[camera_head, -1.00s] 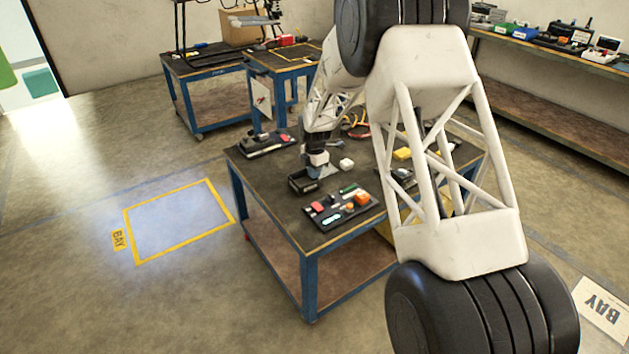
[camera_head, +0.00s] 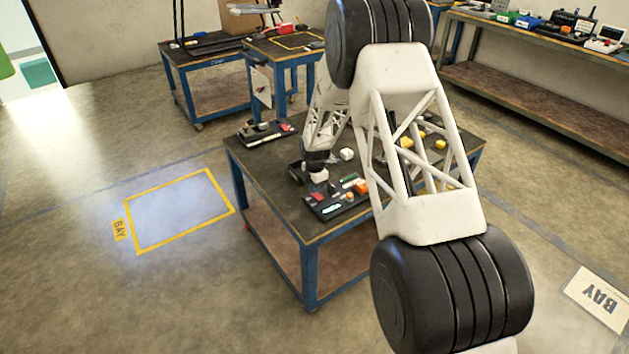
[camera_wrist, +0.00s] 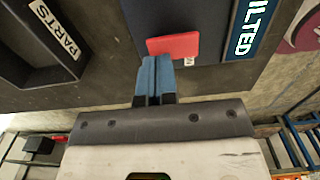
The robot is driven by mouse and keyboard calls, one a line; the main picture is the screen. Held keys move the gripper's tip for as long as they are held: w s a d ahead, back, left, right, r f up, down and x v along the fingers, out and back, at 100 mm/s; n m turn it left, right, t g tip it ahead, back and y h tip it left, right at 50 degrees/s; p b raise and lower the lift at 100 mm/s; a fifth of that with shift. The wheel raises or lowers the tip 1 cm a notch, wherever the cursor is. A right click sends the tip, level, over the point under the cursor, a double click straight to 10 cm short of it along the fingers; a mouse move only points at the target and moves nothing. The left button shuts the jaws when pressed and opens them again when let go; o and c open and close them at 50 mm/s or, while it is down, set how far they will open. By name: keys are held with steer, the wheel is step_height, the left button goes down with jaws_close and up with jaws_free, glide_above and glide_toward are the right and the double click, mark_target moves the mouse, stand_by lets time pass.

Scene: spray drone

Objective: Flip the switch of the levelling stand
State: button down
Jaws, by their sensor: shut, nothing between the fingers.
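The levelling stand (camera_head: 350,205) is a dark panel near the front corner of the blue-legged table. Its red switch (camera_wrist: 173,45) shows in the wrist view as a flat red bar, and in the head view it is a small red patch (camera_head: 318,196). Beside it a lit display (camera_wrist: 249,27) reads "ILTED", its first part cut off. My gripper's blue fingers (camera_wrist: 155,64) are shut and empty, with the tips at the near edge of the red switch. I cannot tell whether they touch it. In the head view my arm hides the fingertips.
A dark tray labelled PARTS (camera_wrist: 62,35) lies left of the fingers in the wrist view. A white block (camera_head: 347,154) stands behind the stand, and yellow pieces lie farther right. Another dark device (camera_head: 265,133) sits at the table's back left.

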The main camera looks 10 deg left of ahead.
steer(key=shift+f, duration=0.65)
steer(key=shift+f, duration=0.15)
steer(key=shift+s+d, duration=0.15)
steer(key=shift+s, duration=0.05)
stand_by(0.3)
steer(key=shift+s+d+r, duration=0.25)
steer(key=shift+d+r, duration=0.05)
steer(key=shift+r, duration=0.05)
steer(key=shift+r, duration=0.15)
stand_by(0.4)
step_height(320, 180, up, 14)
steer(key=w+a, duration=0.1)
steer(key=a, duration=0.1)
steer(key=shift+w+f, duration=0.25)
steer(key=shift+w, duration=0.15)
